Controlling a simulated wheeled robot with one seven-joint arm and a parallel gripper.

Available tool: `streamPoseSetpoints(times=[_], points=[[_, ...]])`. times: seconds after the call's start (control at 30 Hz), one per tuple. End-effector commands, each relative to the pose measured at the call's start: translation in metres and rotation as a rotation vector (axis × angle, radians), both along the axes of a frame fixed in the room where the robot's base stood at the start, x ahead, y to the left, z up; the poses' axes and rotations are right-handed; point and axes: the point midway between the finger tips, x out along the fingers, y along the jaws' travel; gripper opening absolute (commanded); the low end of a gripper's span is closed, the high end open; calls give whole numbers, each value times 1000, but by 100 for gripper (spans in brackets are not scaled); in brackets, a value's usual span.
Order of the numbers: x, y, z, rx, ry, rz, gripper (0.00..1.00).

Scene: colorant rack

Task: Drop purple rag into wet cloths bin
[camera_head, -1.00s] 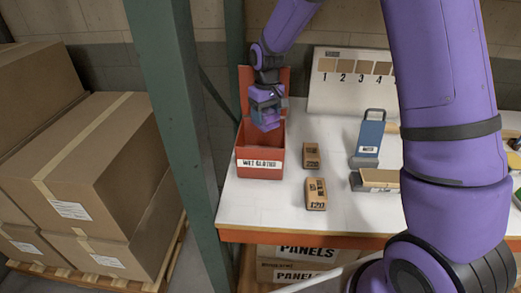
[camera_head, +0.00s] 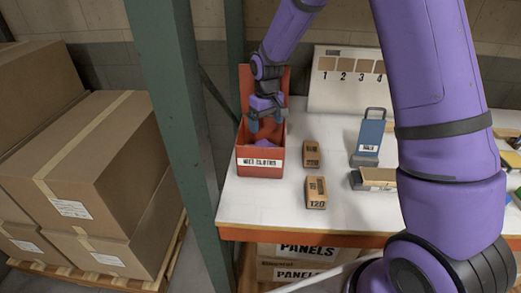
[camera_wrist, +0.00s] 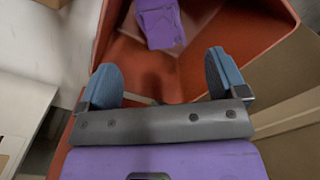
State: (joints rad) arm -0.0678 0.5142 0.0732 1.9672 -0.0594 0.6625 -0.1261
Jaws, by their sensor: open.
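The purple rag (camera_head: 265,143) lies inside the red wet cloths bin (camera_head: 259,171), which stands at the left end of the white table. In the wrist view the rag (camera_wrist: 161,22) rests within the bin (camera_wrist: 185,67), beyond my fingertips and apart from them. My gripper (camera_head: 267,125) is over the bin's opening with its fingers pointing down. The wrist view shows my gripper (camera_wrist: 164,75) open, with its two blue-grey fingers spread and nothing between them. Part of the rag is cut off by the top edge of the wrist view.
Two small tan blocks (camera_head: 316,192) stand right of the bin, the front one marked 120. A blue-handled tool (camera_head: 370,135) and a numbered sample board (camera_head: 345,75) are farther right and back. A green post (camera_head: 176,120) rises left of the bin.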

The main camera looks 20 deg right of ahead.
Motion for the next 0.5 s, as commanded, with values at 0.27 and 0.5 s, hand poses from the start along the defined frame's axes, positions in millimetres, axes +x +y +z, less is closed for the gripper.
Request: streamPoseSetpoints(times=[0.27, 0.5], points=[[1, 0, 14, 1, -3, 0, 91], [0, 0, 58, 1, -4, 0, 91]])
